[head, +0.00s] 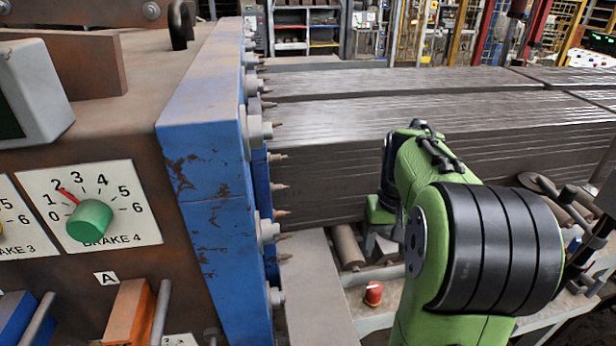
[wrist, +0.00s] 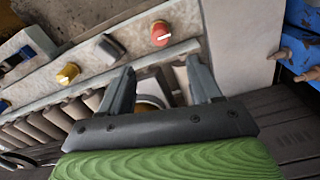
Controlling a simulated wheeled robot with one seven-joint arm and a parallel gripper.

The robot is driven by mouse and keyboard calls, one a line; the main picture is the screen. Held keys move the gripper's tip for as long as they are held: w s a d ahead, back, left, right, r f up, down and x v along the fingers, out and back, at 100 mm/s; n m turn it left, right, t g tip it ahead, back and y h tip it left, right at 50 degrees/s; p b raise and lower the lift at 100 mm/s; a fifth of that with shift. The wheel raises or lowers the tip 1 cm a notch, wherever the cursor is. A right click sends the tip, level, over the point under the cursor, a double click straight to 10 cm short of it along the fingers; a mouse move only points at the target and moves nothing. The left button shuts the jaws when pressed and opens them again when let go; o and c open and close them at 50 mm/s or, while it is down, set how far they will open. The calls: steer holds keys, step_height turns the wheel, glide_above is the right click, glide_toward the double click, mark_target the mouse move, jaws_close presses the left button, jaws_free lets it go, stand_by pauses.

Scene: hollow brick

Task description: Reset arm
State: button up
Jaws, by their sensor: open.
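My green arm stands at the right of the head view, bent over and reaching away from me. Its black-banded joint hides part of the bench behind it. In the wrist view my gripper (wrist: 160,88) has its two grey fingers spread apart, with nothing between them. The fingers point toward a panel edge with a red knob (wrist: 161,33) and a yellow knob (wrist: 68,73).
A blue machine frame (head: 205,180) with several pointed bolts stands left of the arm. A brake dial with a green knob (head: 90,220) is at the left. Long dark stacked slabs (head: 340,125) lie behind the arm. A red button (head: 373,293) sits low on the bench.

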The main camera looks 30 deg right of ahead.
steer(key=s+a+r+n+t, duration=0.1)
steer(key=s+a+n+t, duration=0.1)
steer(key=a, duration=0.4)
steer(key=s+a+n+t, duration=0.1)
steer(key=s+a, duration=0.4)
steer(key=a, duration=0.2)
steer(key=s+a+r+n+t, duration=0.1)
steer(key=s+a+n+t, duration=0.1)
steer(key=s+a, duration=0.2)
steer(key=a, duration=0.3)
steer(key=shift+r+n+t, duration=0.3)
